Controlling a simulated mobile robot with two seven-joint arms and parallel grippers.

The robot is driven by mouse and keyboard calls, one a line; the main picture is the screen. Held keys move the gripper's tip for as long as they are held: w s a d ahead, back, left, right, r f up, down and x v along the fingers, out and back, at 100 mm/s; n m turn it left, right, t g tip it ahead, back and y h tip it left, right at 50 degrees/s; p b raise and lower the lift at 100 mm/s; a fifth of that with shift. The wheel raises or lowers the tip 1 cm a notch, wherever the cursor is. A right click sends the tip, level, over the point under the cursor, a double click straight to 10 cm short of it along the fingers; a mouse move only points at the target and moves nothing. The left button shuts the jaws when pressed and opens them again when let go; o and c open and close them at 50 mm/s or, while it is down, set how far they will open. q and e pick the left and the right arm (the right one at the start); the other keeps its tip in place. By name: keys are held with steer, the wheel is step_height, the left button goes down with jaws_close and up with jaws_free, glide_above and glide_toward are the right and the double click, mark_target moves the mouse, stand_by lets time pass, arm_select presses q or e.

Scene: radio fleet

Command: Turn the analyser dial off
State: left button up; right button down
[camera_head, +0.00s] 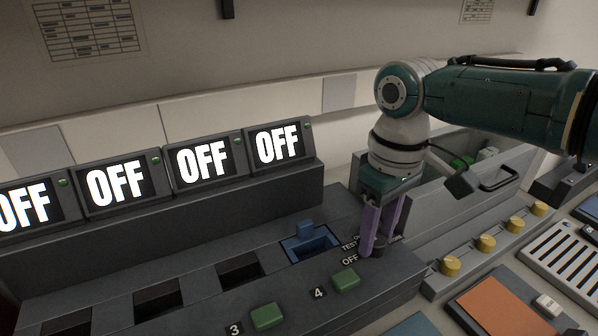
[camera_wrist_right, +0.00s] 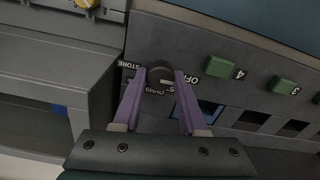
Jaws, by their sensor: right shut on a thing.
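The analyser dial (camera_head: 379,251) is a dark round knob at the right end of the grey analyser console (camera_head: 215,317). Labels beside it include OFF and TEST. My right gripper (camera_head: 376,240) points down with its two purple fingers on either side of the dial, shut on it. In the right wrist view the dark dial (camera_wrist_right: 158,84) sits between the purple fingertips (camera_wrist_right: 159,77), with OFF and STORE lettering near. Which label the dial points to cannot be told. My left gripper is not in view.
Several screens reading OFF (camera_head: 279,145) stand behind the console. Green buttons (camera_head: 346,279) numbered 3 and 4 and a blue piece in a slot (camera_head: 308,242) lie left of the dial. Yellow knobs (camera_head: 487,243) and an open grey bin with a handle (camera_head: 498,178) are to the right.

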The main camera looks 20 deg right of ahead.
mark_target(377, 238)
stand_by(0.4)
steer(key=shift+c, duration=2.2)
jaws_free()
step_height(377, 238, up, 9)
steer(key=shift+f+p, duration=0.1)
steer(key=shift+p, duration=1)
steer(key=shift+r, duration=0.6)
